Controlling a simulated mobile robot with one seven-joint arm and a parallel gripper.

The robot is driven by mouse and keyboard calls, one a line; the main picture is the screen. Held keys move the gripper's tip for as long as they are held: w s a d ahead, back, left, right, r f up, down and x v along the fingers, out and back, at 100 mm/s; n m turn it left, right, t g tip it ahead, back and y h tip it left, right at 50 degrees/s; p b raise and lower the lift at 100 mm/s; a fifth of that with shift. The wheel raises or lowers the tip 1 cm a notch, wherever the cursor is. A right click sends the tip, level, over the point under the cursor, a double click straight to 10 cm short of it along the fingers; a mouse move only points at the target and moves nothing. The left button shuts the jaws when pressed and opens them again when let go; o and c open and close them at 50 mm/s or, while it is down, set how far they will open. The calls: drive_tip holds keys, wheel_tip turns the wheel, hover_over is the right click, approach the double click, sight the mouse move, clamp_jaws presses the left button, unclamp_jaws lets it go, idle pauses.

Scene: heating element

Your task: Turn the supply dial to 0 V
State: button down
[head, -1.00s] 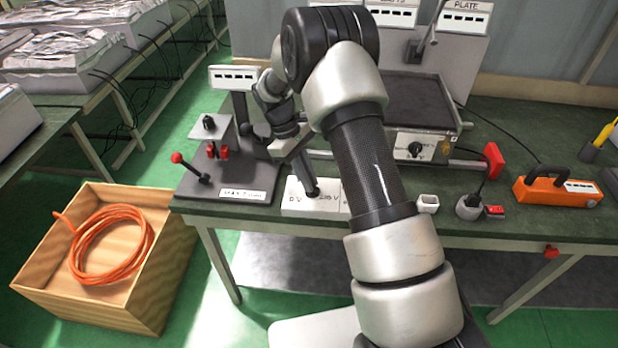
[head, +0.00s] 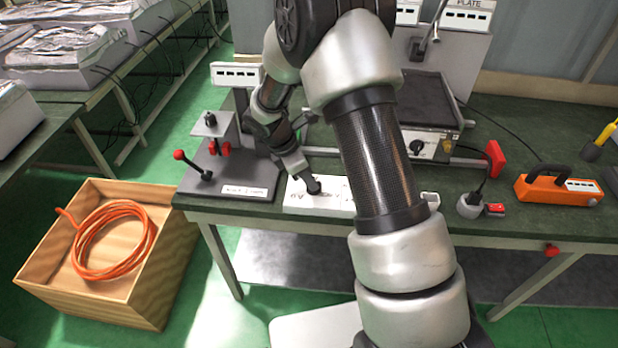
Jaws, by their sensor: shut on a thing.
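The white supply box (head: 298,207) stands at the front edge of the green bench, with a "0 V" mark on its left part. My gripper (head: 313,188) is low over the middle of the box, at the dark supply dial. It is shut on the dial. The gripper and wrist hide most of the dial, so its pointer cannot be read. My forearm covers the box's right end.
A grey stand with red clamps and a red-knobbed lever (head: 193,165) is left of the box. A hot plate unit (head: 428,150) is behind my arm. An orange tool (head: 558,188) and a grey socket (head: 469,205) are at right. A wooden crate (head: 100,292) is on the floor.

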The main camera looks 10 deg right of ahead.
drive_tip(key=shift+s+n+t, duration=0.1)
drive_tip(key=shift+n+t, duration=0.2)
drive_tip(key=shift+n, duration=0.5)
drive_tip(key=c, duration=1.8)
unclamp_jaws()
drive_tip(key=shift+r, duration=0.1)
drive_tip(key=p+v, duration=0.1)
drive_tip(key=v, duration=1.6)
drive_tip(key=shift+s+d+r, duration=0.1)
drive_tip(key=shift+s+r, duration=0.05)
